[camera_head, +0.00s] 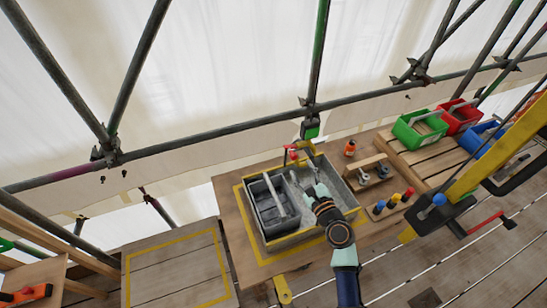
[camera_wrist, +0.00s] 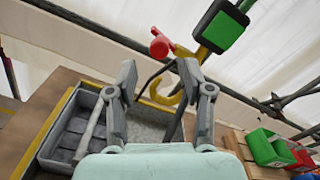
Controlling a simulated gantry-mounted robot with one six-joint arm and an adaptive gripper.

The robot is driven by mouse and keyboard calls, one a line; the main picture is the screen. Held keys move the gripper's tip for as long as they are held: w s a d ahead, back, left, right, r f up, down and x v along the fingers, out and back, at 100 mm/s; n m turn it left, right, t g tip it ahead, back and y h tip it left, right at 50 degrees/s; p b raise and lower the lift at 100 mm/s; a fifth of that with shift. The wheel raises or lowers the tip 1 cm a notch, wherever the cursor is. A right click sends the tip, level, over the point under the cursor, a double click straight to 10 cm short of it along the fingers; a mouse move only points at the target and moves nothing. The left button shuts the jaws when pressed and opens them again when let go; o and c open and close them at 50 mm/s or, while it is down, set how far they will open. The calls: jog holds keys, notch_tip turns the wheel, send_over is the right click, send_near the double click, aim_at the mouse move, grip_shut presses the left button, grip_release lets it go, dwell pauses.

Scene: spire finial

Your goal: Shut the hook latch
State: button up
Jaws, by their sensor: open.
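In the wrist view a yellow hook (camera_wrist: 172,99) hangs below a black and green block (camera_wrist: 219,28). A red ball-ended lever (camera_wrist: 159,47), which looks like its latch, sticks out to the left near the hook's top. Part of the hook is hidden behind my right finger, so I cannot tell how the latch sits across its mouth. My gripper (camera_wrist: 158,78) is open, its fingers apart with nothing held between them. In the head view my gripper (camera_head: 303,173) is just below the red lever (camera_head: 291,153) and the green block (camera_head: 311,128). I see no clear contact.
A grey tub with a bar handle (camera_head: 267,207) stands in a grey tray (camera_head: 312,233) on the wooden table. To the right are a wooden block (camera_head: 368,172), an orange bottle (camera_head: 350,148) and coloured pegs (camera_head: 393,201). Green (camera_head: 418,129) and red bins stand farther right. Scaffold tubes (camera_head: 220,131) run behind.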

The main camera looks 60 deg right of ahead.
aim_at(295, 158)
jog(key=b+x, duration=0.1)
jog(key=x, duration=0.6)
grip_shut()
